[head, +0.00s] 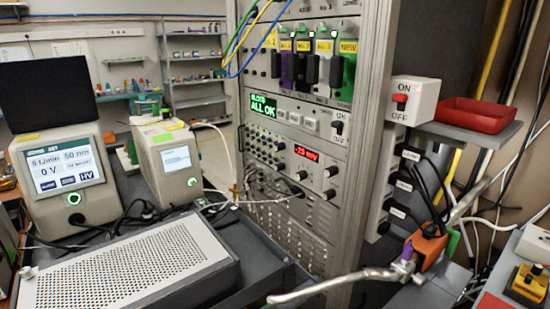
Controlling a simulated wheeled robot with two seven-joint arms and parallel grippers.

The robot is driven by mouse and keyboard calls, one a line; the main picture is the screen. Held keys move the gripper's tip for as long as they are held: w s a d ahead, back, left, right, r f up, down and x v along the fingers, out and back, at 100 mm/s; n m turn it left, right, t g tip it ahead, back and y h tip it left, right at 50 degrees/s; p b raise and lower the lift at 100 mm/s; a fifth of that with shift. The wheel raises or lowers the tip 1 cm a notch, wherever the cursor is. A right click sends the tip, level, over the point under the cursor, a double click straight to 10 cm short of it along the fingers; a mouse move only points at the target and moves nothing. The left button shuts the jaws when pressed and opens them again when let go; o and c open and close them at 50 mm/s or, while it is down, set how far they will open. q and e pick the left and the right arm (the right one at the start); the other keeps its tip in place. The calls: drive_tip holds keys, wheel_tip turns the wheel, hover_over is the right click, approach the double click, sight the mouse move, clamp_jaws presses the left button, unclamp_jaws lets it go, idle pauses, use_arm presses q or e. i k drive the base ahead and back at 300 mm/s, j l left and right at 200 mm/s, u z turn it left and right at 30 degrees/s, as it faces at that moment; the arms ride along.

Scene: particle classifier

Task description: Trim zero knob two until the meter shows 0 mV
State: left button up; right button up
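The meter (306,153) is a small red-lit display in the middle of the grey rack. It appears to show a negative mV value, with digits too small to read surely. Dark round knobs sit around it: one left of the display (279,146), one below that (280,167), one under the display (299,175), and two at lower right, an upper knob (331,172) and a lower knob (330,194). Their labels are not legible, so I cannot tell which is zero knob two. Neither of my grippers is in view.
A green screen (263,105) above reads ALL OK. Coloured modules (303,62) and looping cables are higher up. A perforated metal box (130,268) lies front left, before two instruments. An ON/OFF box (412,103), red tray (475,118) and cables are right of the rack.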

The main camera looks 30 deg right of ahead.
sight(331, 171)
drive_tip(key=z, duration=1.4)
